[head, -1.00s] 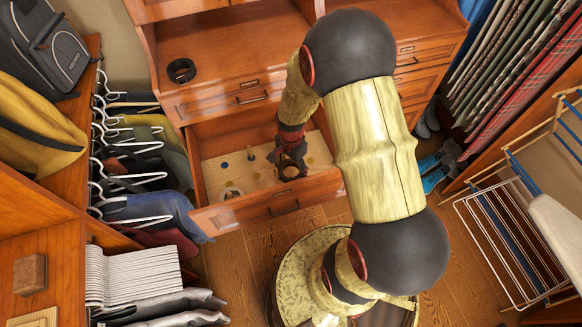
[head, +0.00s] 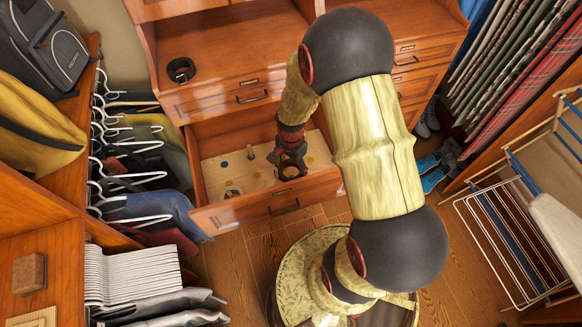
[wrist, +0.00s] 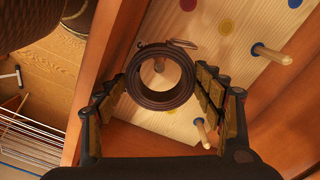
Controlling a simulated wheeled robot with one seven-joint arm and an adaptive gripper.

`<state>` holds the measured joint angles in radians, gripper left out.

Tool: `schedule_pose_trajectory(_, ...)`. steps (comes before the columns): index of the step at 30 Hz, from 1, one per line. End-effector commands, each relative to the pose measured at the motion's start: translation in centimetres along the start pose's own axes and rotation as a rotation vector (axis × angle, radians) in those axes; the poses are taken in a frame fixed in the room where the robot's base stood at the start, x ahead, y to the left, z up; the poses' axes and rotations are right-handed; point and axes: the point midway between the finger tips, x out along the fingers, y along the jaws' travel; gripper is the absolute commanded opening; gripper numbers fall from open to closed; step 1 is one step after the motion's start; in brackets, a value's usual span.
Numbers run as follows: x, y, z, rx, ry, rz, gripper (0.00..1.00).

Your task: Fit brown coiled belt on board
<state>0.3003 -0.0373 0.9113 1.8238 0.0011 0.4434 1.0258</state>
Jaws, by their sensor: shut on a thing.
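The brown coiled belt (wrist: 160,102) is held between the two fingers of my gripper (wrist: 163,84). It also shows in the head view (head: 289,179), above the drawer's front right part. The pale wooden board (wrist: 210,45) lies in the open drawer (head: 262,208), with coloured dots and upright pegs. Other pegs stand at the upper right (wrist: 274,54) and below right (wrist: 203,132). My gripper (head: 291,160) hides part of the board in the head view.
A dark coiled belt (head: 181,70) lies on the shelf above the drawer. Hanging clothes (head: 150,205) crowd the drawer's left side. A drying rack (head: 505,235) stands at right.

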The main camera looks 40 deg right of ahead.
Motion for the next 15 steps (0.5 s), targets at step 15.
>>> schedule_pose_trajectory(15, 1.5, 0.0, 0.0, 0.0, 0.0, 0.0, 0.38)
